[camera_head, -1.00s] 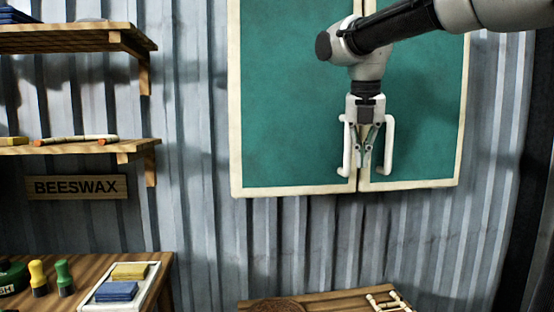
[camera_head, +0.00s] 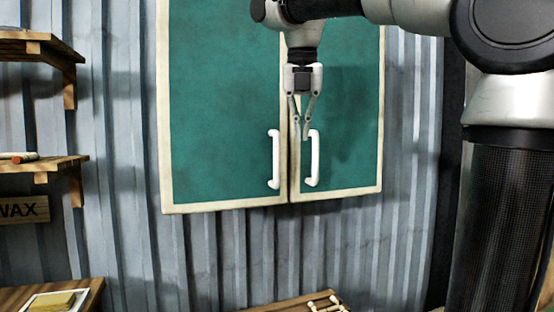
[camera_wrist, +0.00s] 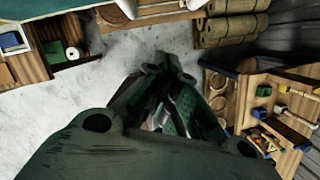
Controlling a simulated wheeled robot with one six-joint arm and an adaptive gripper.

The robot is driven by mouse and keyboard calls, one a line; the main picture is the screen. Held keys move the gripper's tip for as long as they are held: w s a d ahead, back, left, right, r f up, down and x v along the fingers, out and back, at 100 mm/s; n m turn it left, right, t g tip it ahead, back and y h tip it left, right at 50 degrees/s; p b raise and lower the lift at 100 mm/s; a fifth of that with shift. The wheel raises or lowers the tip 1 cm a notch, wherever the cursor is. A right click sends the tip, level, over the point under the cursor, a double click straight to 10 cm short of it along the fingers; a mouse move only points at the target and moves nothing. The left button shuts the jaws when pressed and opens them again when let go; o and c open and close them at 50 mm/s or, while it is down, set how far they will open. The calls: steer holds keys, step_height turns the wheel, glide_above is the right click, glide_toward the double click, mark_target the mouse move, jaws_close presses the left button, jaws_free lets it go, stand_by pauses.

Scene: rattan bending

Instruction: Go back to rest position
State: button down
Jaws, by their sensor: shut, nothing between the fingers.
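My gripper (camera_head: 304,132) points down in front of the green cabinet in the head view. Its fingers come together at the tips, with nothing between them. The tips are just above and between the two white handles. The left cabinet door (camera_head: 215,110) and right cabinet door (camera_head: 350,120) are both closed, with a narrow seam between them. The left handle (camera_head: 274,160) and right handle (camera_head: 314,160) are free of the gripper. In the wrist view my gripper (camera_wrist: 170,125) is dark and its fingertips are hard to make out.
Wooden shelves (camera_head: 50,165) stand out from the corrugated wall (camera_head: 115,120) on the left. A table with a tray (camera_head: 65,301) is at lower left, and another wooden top (camera_head: 290,304) at lower middle. The wrist view shows open pale floor (camera_wrist: 55,115) and rolled bundles (camera_wrist: 230,28).

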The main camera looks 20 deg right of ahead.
step_height(320, 180, down, 10)
steer(key=m+y, duration=0.1)
steer(key=m, duration=1.6)
steer(key=s+d+f+m+t, duration=0.1)
steer(key=s+d+f+m, duration=0.3)
steer(key=s+f+m, duration=0.3)
steer(key=s+d+f+m, duration=0.3)
steer(key=s+f+m, duration=0.4)
steer(key=s+f, duration=0.2)
steer(key=shift+s+d+f+t, duration=0.2)
steer(key=shift+s+d+t, duration=0.2)
steer(key=shift+s, duration=0.05)
